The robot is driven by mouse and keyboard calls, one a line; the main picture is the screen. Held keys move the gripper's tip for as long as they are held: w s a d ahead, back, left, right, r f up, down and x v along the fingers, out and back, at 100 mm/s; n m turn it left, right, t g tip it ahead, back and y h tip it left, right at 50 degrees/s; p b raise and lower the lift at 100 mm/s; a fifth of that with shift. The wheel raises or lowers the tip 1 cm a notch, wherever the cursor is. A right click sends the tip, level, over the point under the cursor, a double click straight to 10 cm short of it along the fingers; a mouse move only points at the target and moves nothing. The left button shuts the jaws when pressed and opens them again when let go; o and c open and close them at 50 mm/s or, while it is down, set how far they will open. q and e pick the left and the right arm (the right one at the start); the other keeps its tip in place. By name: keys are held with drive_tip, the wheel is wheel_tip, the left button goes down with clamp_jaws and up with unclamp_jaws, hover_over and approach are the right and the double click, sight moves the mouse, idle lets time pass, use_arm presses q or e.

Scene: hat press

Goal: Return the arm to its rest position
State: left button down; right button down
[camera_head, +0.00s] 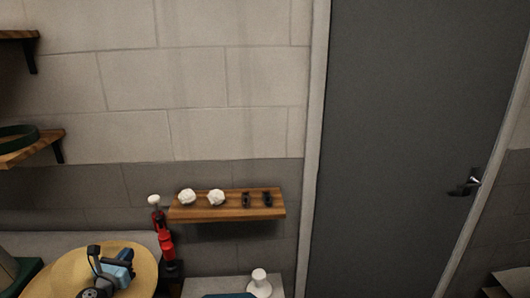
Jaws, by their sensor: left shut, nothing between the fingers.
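My left gripper (112,269), blue and black, is at the lower left. It is shut and empty. It shows in front of a round tan straw hat (66,271), covering part of it. I cannot tell whether it touches the hat. The lower edge of the hat is cut off by the frame. My right gripper is not in view.
A wooden wall shelf (228,213) holds two white lumps (201,197) and two small dark items (257,199). A red device (166,244) stands left of it. A white knob-shaped piece (259,283) stands below. A grey door (400,140) fills the right.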

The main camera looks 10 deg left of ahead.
use_arm(q)
drive_tip(key=s+d+f+m+g+h+p, duration=0.1)
drive_tip(key=s+d+f+m+g+h, duration=0.1)
drive_tip(key=s+d+f+m, duration=0.6)
drive_tip(key=s+d+f+m+g+h+p, duration=0.1)
drive_tip(key=s+d+m+g+p, duration=0.15)
drive_tip(key=d+m, duration=1.05)
drive_tip(key=s+d+f+m+g+h+p, duration=0.1)
drive_tip(key=s+d+f+m+g+h, duration=0.1)
drive_tip(key=s+d+m, duration=1.1)
drive_tip(key=s+m, duration=0.3)
drive_tip(key=m, duration=0.3)
drive_tip(key=shift+s, duration=0.15)
drive_tip(key=shift+g, duration=0.25)
